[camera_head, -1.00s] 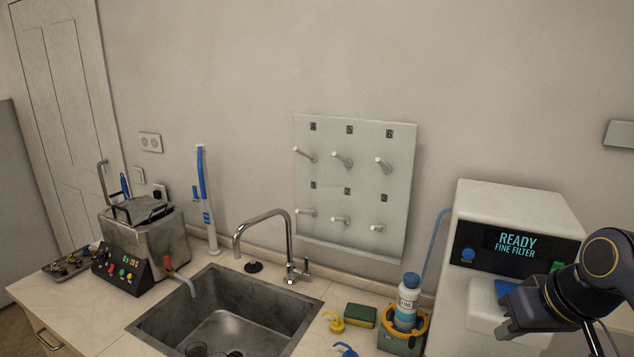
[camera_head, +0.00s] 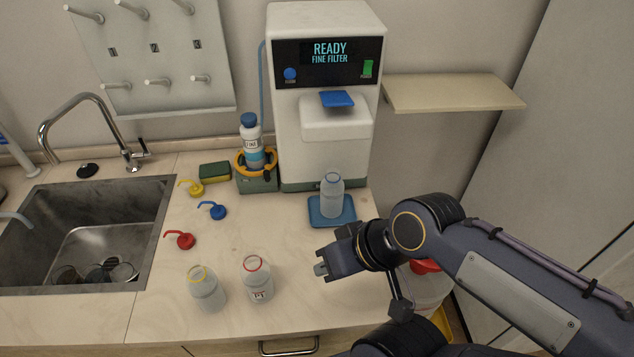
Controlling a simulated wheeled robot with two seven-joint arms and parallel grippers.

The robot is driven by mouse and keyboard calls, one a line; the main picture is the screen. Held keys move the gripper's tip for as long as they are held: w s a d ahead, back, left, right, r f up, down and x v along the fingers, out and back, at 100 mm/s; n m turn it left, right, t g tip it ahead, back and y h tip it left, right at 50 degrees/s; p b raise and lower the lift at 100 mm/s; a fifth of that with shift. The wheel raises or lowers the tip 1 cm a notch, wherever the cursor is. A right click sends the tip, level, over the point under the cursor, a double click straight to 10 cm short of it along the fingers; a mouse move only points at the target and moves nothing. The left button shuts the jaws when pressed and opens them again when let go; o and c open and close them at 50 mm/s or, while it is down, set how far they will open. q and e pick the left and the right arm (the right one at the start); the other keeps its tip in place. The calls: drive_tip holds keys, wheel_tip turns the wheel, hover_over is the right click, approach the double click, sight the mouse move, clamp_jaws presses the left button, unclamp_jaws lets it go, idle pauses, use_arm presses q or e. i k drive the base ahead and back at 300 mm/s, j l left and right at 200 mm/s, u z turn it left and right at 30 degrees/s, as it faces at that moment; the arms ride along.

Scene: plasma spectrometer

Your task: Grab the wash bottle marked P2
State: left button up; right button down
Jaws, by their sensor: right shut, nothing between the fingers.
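No label in view reads clearly as P2. A clear bottle with a red neck ring (camera_head: 257,281) stands on the counter front; its label starts with P, the digit is unclear. A clear bottle with a yellow neck ring (camera_head: 207,290) stands just left of it, with no readable label. A third clear bottle (camera_head: 332,197) stands upright on a blue tray (camera_head: 318,218) below the machine. My right gripper (camera_head: 321,270) is shut and empty, right of the red-ringed bottle and apart from it. My left gripper is out of view.
Red (camera_head: 181,240), blue (camera_head: 213,210) and yellow (camera_head: 192,188) spout caps lie left on the counter. A blue-capped bottle (camera_head: 252,140) sits in a holder beside the white machine (camera_head: 325,30). The sink (camera_head: 90,230) holds glassware. The counter's middle is clear.

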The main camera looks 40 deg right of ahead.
sight(332, 185)
drive_tip(key=z, duration=1.35)
drive_tip(key=k+j+u, duration=0.1)
drive_tip(key=k+u, duration=0.25)
drive_tip(key=k, duration=0.3)
drive_tip(key=l+u, duration=0.2)
drive_tip(key=u, duration=0.25)
drive_tip(key=l+u, duration=0.2)
drive_tip(key=u, duration=0.2)
drive_tip(key=l+u, duration=0.15)
drive_tip(key=u, duration=0.3)
drive_tip(key=k+l+u, duration=0.1)
drive_tip(key=u, duration=0.35)
drive_tip(key=l, duration=1.1)
